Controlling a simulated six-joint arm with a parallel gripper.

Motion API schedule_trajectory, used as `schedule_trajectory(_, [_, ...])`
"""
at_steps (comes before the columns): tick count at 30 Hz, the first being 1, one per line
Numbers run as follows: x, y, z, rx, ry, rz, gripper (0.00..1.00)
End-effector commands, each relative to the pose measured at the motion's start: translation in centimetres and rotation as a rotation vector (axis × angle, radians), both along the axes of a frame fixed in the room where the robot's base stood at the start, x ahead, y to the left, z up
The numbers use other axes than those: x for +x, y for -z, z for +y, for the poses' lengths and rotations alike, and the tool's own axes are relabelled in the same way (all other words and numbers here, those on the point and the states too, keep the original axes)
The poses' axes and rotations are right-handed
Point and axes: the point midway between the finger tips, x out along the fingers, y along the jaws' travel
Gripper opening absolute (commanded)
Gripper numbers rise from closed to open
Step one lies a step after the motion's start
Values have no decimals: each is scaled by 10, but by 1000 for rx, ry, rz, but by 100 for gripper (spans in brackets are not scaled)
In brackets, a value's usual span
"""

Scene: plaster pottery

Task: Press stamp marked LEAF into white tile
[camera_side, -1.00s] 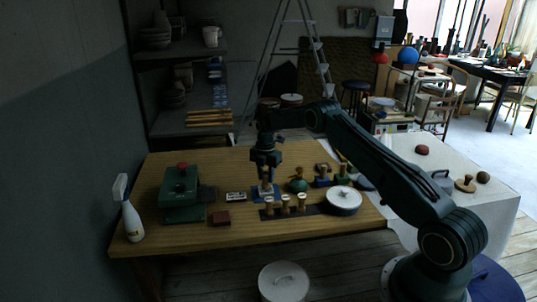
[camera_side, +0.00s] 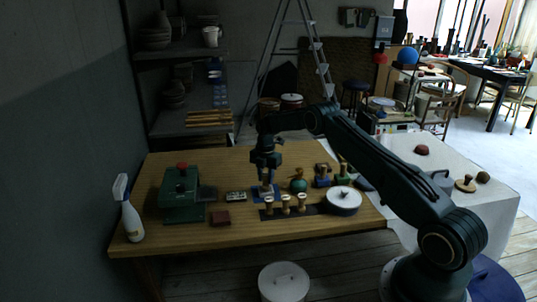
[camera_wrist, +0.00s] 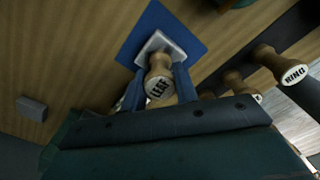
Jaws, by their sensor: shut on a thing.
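The wooden stamp marked LEAF (camera_wrist: 160,88) is between my gripper's fingers in the wrist view. Its lower end is over the white tile (camera_wrist: 176,42), and I cannot tell whether it touches. The tile lies on a blue mat (camera_wrist: 195,28), which also shows in the side view (camera_side: 258,195). My gripper (camera_wrist: 157,90) is shut on the stamp and points down over the mat. It also shows in the side view (camera_side: 266,176), where the tile is mostly hidden.
A dark rack (camera_side: 318,209) with stamps stands just in front of the mat; one stamp reads RING (camera_wrist: 292,74). A round white-lidded pot (camera_side: 344,197) and a green round object (camera_side: 299,185) stand right. A green machine (camera_side: 181,190) stands left.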

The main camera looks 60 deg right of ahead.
Motion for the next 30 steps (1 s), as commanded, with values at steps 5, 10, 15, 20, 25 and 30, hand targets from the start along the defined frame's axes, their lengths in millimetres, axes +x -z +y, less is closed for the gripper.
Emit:
schedule_trajectory(5, [0, 2, 0, 0, 0, 0, 13])
schedule_trajectory(10, [0, 2, 0, 0, 0, 1, 13])
schedule_trajectory(15, [-1, 3, 0, 1, 0, 1, 13])
schedule_trajectory(20, [-1, 0, 0, 1, 0, 1, 13])
schedule_trajectory(25, [0, -10, 0, 0, 0, 0, 13])
schedule_trajectory(30, [0, -20, 0, 0, 0, 0, 13])
